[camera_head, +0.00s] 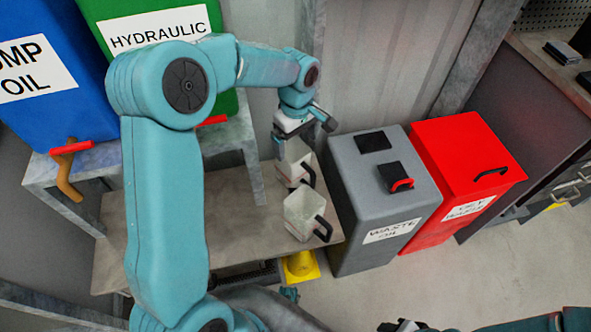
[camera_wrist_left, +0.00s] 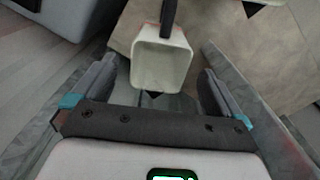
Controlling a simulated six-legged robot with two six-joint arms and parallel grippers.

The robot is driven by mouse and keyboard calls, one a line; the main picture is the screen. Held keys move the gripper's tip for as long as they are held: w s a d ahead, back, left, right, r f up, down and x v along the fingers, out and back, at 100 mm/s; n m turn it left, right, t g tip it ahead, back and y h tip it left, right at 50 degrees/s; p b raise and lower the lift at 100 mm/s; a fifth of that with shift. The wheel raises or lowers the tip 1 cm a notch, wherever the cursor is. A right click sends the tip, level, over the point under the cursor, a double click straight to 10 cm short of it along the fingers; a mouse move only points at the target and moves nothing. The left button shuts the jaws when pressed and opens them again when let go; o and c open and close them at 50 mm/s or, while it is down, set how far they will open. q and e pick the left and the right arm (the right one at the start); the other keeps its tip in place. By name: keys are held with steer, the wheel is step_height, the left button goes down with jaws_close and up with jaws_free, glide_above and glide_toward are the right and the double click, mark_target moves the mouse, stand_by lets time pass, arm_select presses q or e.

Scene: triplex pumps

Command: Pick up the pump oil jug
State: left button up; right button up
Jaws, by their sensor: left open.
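Two white open-topped jugs with black handles stand on a low table (camera_head: 225,205). One jug (camera_head: 291,165) is directly below my left gripper (camera_head: 300,135); the other jug (camera_head: 302,213) stands nearer the camera. No label shows on either, so I cannot tell which is the pump oil one. In the left wrist view, a white jug (camera_wrist_left: 162,62) with its dark handle (camera_wrist_left: 168,17) pointing away lies between the spread fingers, touching neither as far as I see. My left gripper is open and empty. A dark and white part of my right gripper (camera_head: 408,326) barely shows at the bottom edge.
A blue pump oil tank (camera_head: 50,105) and a green hydraulic tank (camera_head: 228,95) stand on a raised stand behind my left arm. A grey waste oil bin (camera_head: 380,205) and a red bin (camera_head: 465,165) stand right of the jugs. A yellow object (camera_head: 300,267) sits below the table edge.

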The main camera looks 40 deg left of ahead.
mark_target(299, 171)
arm_select(q)
step_height(299, 171, down, 7)
steer(key=b, duration=0.1)
steer(key=shift+a+r, duration=0.15)
steer(key=shift+a, duration=0.05)
steer(key=c, duration=1.3)
